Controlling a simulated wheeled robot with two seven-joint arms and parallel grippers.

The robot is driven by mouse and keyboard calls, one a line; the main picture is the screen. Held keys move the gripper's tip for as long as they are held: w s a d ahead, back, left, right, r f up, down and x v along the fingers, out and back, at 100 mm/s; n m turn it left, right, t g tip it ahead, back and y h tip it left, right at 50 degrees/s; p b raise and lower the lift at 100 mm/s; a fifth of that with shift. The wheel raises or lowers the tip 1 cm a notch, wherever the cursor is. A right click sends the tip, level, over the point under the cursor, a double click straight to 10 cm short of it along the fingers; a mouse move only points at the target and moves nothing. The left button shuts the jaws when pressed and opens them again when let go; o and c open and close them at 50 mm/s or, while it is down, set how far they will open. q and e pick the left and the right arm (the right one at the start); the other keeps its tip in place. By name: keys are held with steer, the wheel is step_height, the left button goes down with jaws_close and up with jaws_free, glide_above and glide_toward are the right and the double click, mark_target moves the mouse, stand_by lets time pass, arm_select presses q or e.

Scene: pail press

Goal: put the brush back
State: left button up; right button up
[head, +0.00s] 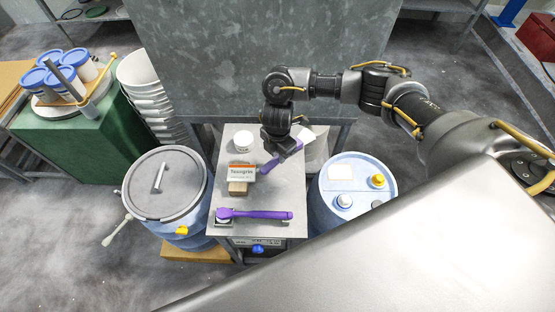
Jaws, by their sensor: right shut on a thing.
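A pale flat end shows to the right of the gripper; the middle is hidden by the gripper. I cannot tell whether the tool touches the table. My left gripper is not in view.
A labelled box (241,173) and a white cup (243,141) stand on the table's left side. A lidded blue drum (165,184) is on the left and a blue container with caps (345,185) on the right. White stacked pails (145,90) stand behind. The table's middle right is bare.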

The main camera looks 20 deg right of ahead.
steer(key=f, duration=0.1)
steer(key=f+b, duration=0.1)
steer(key=shift+w+f, duration=0.2)
steer(key=shift+f, duration=0.7)
steer(key=o, duration=1)
